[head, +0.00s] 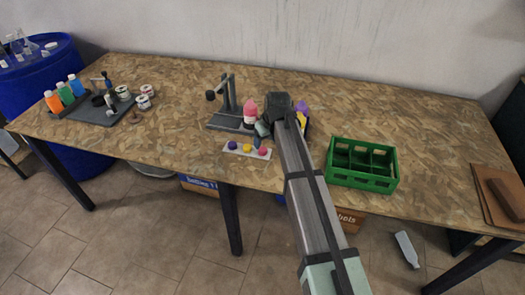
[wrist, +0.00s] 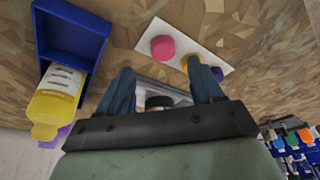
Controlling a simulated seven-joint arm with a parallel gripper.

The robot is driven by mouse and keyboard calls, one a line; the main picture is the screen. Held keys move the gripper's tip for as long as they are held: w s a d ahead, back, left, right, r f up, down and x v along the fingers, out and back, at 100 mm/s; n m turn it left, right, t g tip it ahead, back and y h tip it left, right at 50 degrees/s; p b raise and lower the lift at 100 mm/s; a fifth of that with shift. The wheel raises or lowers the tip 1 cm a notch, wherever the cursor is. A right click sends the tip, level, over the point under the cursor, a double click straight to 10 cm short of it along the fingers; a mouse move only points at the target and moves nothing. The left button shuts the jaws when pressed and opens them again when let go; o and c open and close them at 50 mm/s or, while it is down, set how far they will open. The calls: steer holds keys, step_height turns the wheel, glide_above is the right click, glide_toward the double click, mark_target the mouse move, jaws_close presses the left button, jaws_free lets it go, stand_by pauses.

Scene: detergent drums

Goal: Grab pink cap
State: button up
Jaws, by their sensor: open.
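The pink cap (wrist: 163,47) lies on a white strip (wrist: 213,42), at the end of a row with a yellow cap (wrist: 188,61) and a purple cap (wrist: 217,73). In the head view the pink cap (head: 263,152) is at the right end of the strip. My gripper (wrist: 165,80) is open; in the wrist view the pink cap is above the gap between its fingertips, not between them. A partly hidden red and black object (wrist: 158,103) shows between the fingers.
A grey stand (head: 228,105) is left of the pink bottle. A blue bin (wrist: 72,32) with a yellow bottle (wrist: 56,98) is beside my gripper. A green crate (head: 362,163) stands right of my arm. The table is clear in front-left of the strip.

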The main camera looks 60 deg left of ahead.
mark_target(263, 150)
steer(key=shift+s+x, duration=0.15)
steer(key=shift+x, duration=1.1)
steer(key=shift+s+x, duration=0.1)
steer(key=shift+x, duration=1.2)
steer(key=shift+d, duration=0.1)
steer(key=c, duration=1.1)
steer(key=shift+r, duration=0.1)
